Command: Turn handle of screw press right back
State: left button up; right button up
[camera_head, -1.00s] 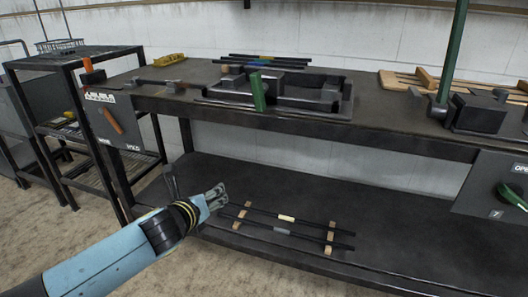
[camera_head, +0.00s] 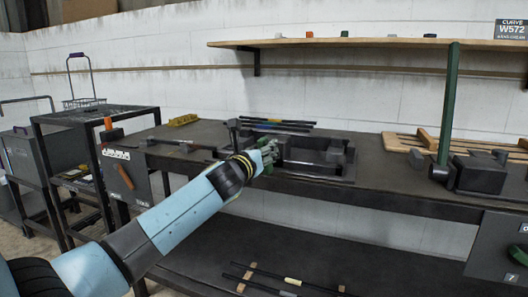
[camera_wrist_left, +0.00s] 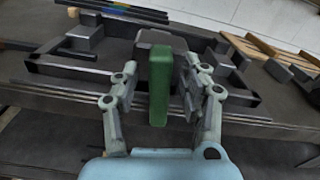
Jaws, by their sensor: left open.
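A green upright handle (camera_wrist_left: 159,90) stands between the two fingers of my left gripper (camera_wrist_left: 159,68) in the left wrist view. The fingers are open on either side of it, and dark gaps show at both sides. Behind the handle is a dark block (camera_wrist_left: 160,39) of the black bench fixture (camera_head: 320,160). In the head view my left gripper (camera_head: 268,153) reaches the fixture's left part. It hides most of the green handle, with a bit of green (camera_head: 266,170) showing below. I cannot tell which fixture is the screw press named. My right gripper is not in view.
At the right of the bench, a tall green bar (camera_head: 448,105) rises beside a dark block (camera_head: 480,172). A green lever (camera_head: 518,255) sits on a panel below. Dark rods (camera_head: 278,124) lie behind the fixture. A wooden shelf (camera_head: 370,42) hangs above. Rods (camera_head: 290,281) lie on the lower shelf.

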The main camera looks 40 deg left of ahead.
pick_arm(q)
jog(key=shift+w+a, duration=0.1)
jog(key=shift+w, duration=0.35)
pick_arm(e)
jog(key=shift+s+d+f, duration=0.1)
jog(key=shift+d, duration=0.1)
pick_arm(q)
jog(key=shift+c, duration=0.2)
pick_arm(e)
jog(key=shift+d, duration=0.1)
pick_arm(q)
grip_shut()
jog(key=shift+n, duration=0.4)
